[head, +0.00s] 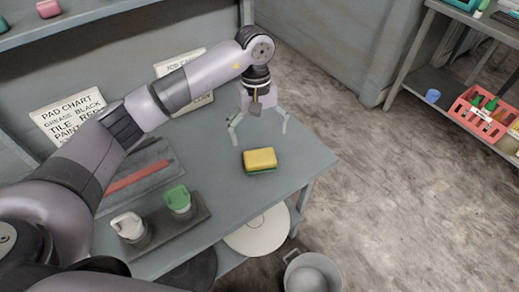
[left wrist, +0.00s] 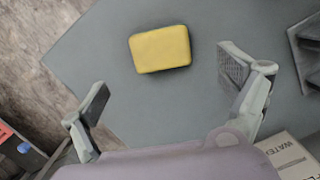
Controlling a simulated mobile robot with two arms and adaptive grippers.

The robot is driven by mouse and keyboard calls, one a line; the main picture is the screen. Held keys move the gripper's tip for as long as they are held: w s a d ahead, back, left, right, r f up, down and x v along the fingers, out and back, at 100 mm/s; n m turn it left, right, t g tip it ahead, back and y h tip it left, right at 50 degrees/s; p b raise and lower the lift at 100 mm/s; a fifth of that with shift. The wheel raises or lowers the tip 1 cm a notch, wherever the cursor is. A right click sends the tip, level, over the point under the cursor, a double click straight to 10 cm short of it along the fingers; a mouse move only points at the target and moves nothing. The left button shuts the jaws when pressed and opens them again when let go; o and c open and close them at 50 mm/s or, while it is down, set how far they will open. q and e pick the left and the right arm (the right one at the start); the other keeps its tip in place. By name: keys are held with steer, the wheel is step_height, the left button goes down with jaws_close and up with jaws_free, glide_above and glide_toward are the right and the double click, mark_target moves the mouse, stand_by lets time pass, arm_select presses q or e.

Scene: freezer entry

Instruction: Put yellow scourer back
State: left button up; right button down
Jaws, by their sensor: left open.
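The yellow scourer (head: 259,159) lies flat on the grey table near its right end, yellow side up, with a green layer showing below. In the left wrist view the yellow scourer (left wrist: 160,49) lies beyond the fingertips, roughly between their lines. My left gripper (head: 258,127) is open and empty, pointing down above the table just behind the scourer. Its two fingers also show spread in the left wrist view (left wrist: 165,82). My right gripper is not in either view.
A dark tray (head: 196,225) holds a white-topped and a green-topped bottle at the table's front. A shallow tray with a red strip (head: 140,177) lies left. A pad chart (head: 68,117) leans behind. A grey bucket (head: 312,273) stands on the floor. Bare table surrounds the scourer.

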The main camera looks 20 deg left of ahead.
arm_select(q)
step_height(320, 180, up, 3)
steer(key=shift+w+a+f, duration=0.1)
steer(key=shift+w+f, duration=0.05)
steer(key=shift+f, duration=0.05)
stand_by(0.4)
